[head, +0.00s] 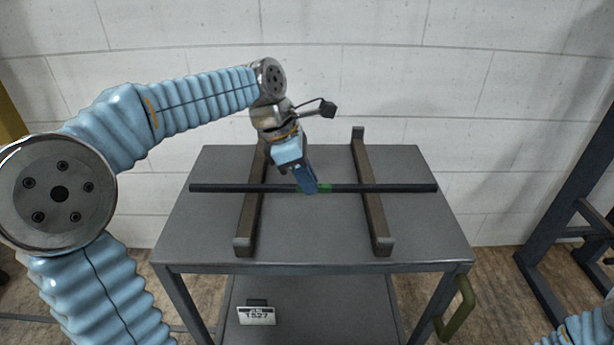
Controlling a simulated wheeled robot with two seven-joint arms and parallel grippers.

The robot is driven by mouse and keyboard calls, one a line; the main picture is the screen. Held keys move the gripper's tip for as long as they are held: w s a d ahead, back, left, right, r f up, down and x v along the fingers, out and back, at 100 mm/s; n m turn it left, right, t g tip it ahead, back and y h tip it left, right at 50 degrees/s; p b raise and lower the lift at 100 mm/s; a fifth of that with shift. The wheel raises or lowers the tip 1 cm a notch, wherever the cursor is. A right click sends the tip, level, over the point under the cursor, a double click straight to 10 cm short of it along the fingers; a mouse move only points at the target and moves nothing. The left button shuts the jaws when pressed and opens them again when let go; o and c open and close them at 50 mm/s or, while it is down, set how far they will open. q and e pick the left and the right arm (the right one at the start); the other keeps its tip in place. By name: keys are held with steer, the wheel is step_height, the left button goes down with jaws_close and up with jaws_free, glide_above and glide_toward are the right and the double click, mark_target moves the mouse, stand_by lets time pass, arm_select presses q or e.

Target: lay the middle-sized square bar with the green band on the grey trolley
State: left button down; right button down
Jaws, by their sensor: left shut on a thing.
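The dark square bar (390,188) runs left to right over the top of the grey trolley (320,225). Its green band (326,188) shows at the middle, partly hidden by my gripper. The bar crosses both brown bearers on the trolley top, the left bearer (250,215) and the right bearer (370,210). I cannot tell whether it touches them or hangs just above. My left gripper (308,188) points down and is shut on the bar at the green band. My right gripper is out of view; only a bit of my right arm shows at bottom right.
The trolley has a lower shelf (320,315) with a label plate (256,315) and a green handle (459,312) at its right. A dark metal rack (560,200) stands to the right. A pale block wall (390,60) is behind. The trolley top holds no other bars.

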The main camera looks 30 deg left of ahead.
arm_select(q)
steer(key=c, duration=0.7)
jaws_free()
steer(key=shift+f, duration=0.1)
step_height(320, 180, up, 6)
steer(key=p, duration=0.5)
steer(key=shift+f+p, duration=0.2)
steer(key=shift+p, duration=0.15)
steer(key=shift+r, duration=2.25)
